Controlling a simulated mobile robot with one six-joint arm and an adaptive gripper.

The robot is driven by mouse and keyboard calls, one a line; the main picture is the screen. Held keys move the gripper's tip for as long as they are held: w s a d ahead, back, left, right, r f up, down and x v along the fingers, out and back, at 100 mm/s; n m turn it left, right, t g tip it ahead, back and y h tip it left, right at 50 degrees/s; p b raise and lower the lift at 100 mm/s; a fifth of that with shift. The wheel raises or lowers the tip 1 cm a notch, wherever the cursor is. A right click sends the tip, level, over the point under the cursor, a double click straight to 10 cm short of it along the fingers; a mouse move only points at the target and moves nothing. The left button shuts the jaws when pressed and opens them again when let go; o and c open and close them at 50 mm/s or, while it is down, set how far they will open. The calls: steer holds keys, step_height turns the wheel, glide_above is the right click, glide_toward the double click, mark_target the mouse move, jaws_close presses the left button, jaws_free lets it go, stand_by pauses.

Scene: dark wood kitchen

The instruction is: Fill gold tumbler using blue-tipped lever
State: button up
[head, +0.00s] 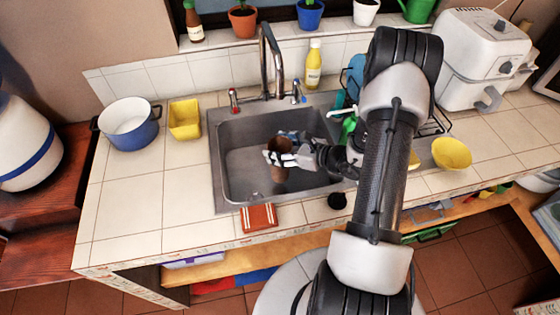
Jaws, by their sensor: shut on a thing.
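My gripper (270,157) is over the sink basin, shut on a brownish-gold tumbler (279,145). The tumbler looks upright; the fingers cover part of it, and its inside is too small to read. The chrome faucet (265,60) stands behind the sink, its spout end above and behind the tumbler. The blue-tipped lever (297,90) is to the right of the faucet, and the red-tipped lever (234,99) is to the left. No water stream can be made out.
The steel sink (228,190) has free room left of my gripper. A yellow soap bottle (314,65) stands behind the blue-tipped lever. A blue pot (130,124) and yellow container (185,119) are left; a yellow bowl (452,155) is right.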

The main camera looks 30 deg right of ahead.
steer(key=shift+f+b, duration=0.65)
steer(key=shift+f, duration=2)
steer(key=shift+f, duration=0.15)
steer(key=o, duration=1.9)
steer(key=shift+c, duration=0.2)
